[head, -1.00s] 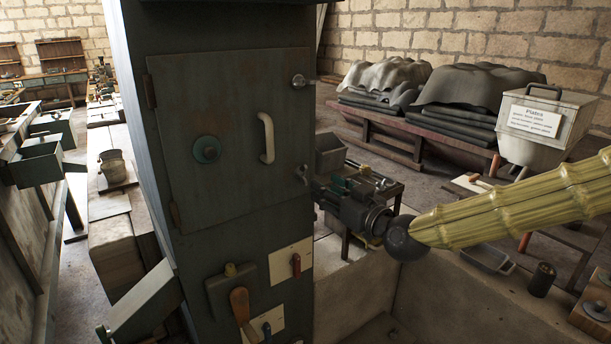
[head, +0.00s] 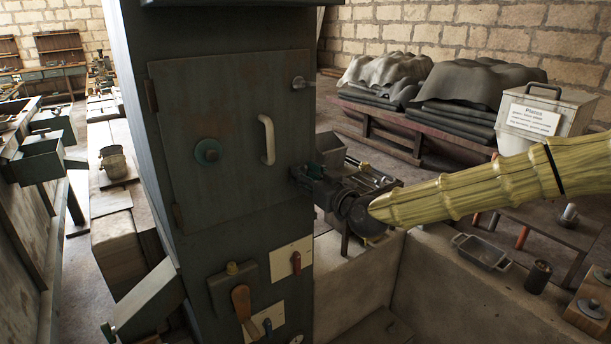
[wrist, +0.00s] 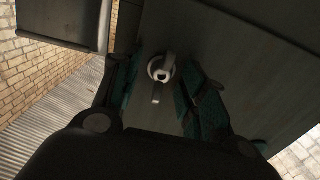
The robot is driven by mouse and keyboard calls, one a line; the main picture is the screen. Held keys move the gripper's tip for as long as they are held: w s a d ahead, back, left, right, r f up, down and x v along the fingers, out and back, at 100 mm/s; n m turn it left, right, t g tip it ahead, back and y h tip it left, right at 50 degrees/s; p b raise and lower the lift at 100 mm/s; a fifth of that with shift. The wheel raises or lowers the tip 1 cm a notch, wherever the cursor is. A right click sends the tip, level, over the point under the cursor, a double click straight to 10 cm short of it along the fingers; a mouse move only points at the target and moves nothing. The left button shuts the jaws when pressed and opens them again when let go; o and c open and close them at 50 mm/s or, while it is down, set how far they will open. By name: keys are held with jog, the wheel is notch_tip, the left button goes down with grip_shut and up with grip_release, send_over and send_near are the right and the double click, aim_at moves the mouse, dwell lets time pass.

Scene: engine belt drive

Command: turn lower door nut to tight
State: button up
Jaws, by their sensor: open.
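The grey cabinet door (head: 230,120) is closed. It carries a pale curved handle (head: 267,140), a round green knob (head: 208,151) and an upper door nut (head: 300,82) at its right edge. My gripper (head: 298,174) is at the door's lower right edge, and hides the lower door nut in the head view. In the wrist view the lower door nut (wrist: 161,69) shows as a pale ring with a short bar below it. It lies between the spread green-padded fingers of my gripper (wrist: 160,85). Contact cannot be told.
Below the door are a wooden-handled lever (head: 241,302), a red switch (head: 296,262) and a blue switch (head: 267,327). A low wall and trough lie below my arm. A lathe-like bench (head: 375,178) and a white container (head: 543,118) stand behind.

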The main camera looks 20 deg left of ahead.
grip_shut()
jog(key=shift+m+b, duration=0.3)
jog(key=shift+b, duration=0.05)
jog(key=m+b, duration=0.2)
jog(key=shift+f+m, duration=0.15)
jog(key=shift+m, duration=0.25)
jog(key=m+b, duration=0.4)
jog(key=m, duration=0.1)
jog(key=shift+w, duration=0.1)
jog(key=shift+d+m+b, duration=0.1)
jog(key=shift+m+b, duration=2.25)
jog(key=shift+m, duration=2.45)
